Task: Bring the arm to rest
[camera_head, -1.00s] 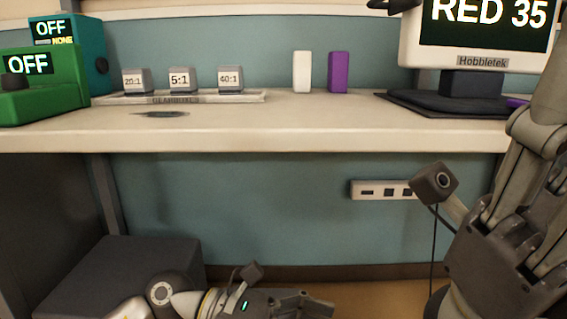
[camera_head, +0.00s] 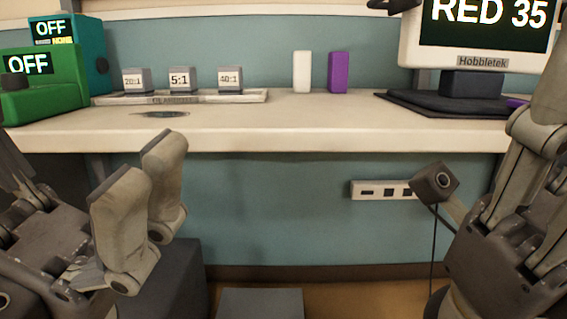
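My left gripper (camera_head: 143,190) is raised at the left, in front of the bench's front edge. Its two pale fingers point upward and stand apart with nothing between them. My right gripper (camera_head: 549,115) is at the right edge, fingers upward, in front of the bench and below the monitor. It is partly cut off by the frame, so its opening cannot be judged. No held object shows in it.
The pale bench (camera_head: 330,125) carries a green machine (camera_head: 45,88), a teal machine (camera_head: 90,45), a tray (camera_head: 255,97) with gear-ratio blocks, a white block (camera_head: 302,72), a purple block (camera_head: 338,72) and a monitor (camera_head: 482,62). A power strip (camera_head: 365,190) is on the wall below.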

